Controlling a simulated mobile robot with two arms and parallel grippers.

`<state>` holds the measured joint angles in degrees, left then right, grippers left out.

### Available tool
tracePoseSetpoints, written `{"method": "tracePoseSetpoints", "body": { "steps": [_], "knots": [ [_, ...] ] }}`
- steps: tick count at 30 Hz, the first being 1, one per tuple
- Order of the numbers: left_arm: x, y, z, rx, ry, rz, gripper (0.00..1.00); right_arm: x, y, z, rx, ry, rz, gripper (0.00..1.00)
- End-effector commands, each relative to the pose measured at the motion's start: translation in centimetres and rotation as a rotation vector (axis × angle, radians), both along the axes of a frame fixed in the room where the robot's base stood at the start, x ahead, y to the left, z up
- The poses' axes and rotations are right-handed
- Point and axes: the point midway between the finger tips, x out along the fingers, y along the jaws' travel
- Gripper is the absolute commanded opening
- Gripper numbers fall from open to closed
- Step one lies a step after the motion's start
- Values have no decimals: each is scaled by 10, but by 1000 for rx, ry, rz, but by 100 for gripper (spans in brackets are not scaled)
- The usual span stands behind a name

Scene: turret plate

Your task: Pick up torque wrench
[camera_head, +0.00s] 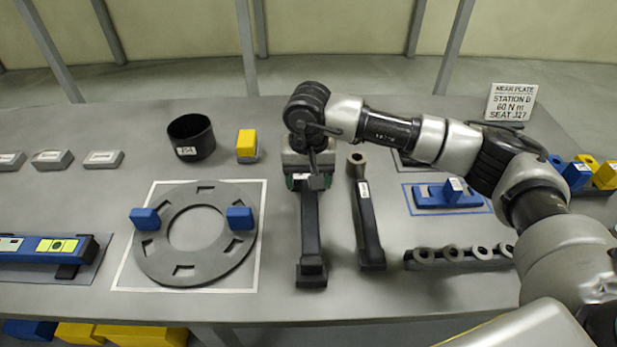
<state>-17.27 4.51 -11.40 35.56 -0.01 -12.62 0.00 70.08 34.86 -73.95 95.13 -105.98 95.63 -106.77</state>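Two long dark tools lie side by side on the grey table, pointing toward me. One dark bar (310,225) runs from beneath my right gripper to a black block at its near end. The other (368,225), just right of it, has a ring-shaped head and a white label on its shaft. I cannot tell for sure which is the torque wrench. My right gripper (311,184) points down over the far end of the left bar, with green parts showing at its sides. Its fingertips are mostly hidden, so grip or contact is unclear. My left gripper is out of view.
A slotted grey ring plate (164,264) with two blue blocks lies left of the tools. A black cup (191,138) and yellow block (246,142) stand behind it. A rack of rings (458,263) and a blue fixture (432,200) are right. A sign (512,104) stands back right.

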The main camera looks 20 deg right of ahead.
Motion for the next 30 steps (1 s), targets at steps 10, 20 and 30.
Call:
{"method": "tracePoseSetpoints", "body": {
  "steps": [10,20,30],
  "knots": [
    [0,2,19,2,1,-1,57,1,-1,-45,1,4,-1,66],
    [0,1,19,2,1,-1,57,1,-1,-50,1,1,0,58],
    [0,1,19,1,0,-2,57,1,-1,-50,2,2,0,6]
  ]
}}
